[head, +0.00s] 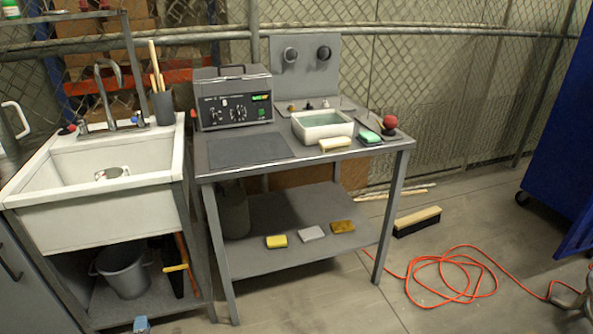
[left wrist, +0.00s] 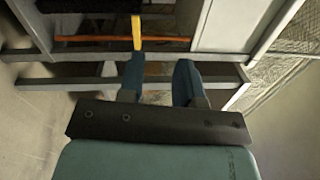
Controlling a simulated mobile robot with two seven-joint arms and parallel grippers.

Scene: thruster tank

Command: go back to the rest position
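My left gripper (head: 141,324) shows only as a small blue tip at the bottom edge of the head view, in front of the sink stand. In the left wrist view its two blue fingers (left wrist: 159,75) are apart with nothing between them. Beyond them are the stand's metal rails and an orange-and-yellow tool (left wrist: 137,32), none of it touched as far as I can see. My right gripper shows in neither view.
A white sink (head: 95,195) on a stand is at left, with a bucket (head: 123,273) below. A steel table (head: 300,160) holds a control box (head: 233,97) and a white basin (head: 322,126). An orange cord (head: 440,290) and a brush (head: 417,221) lie on the floor.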

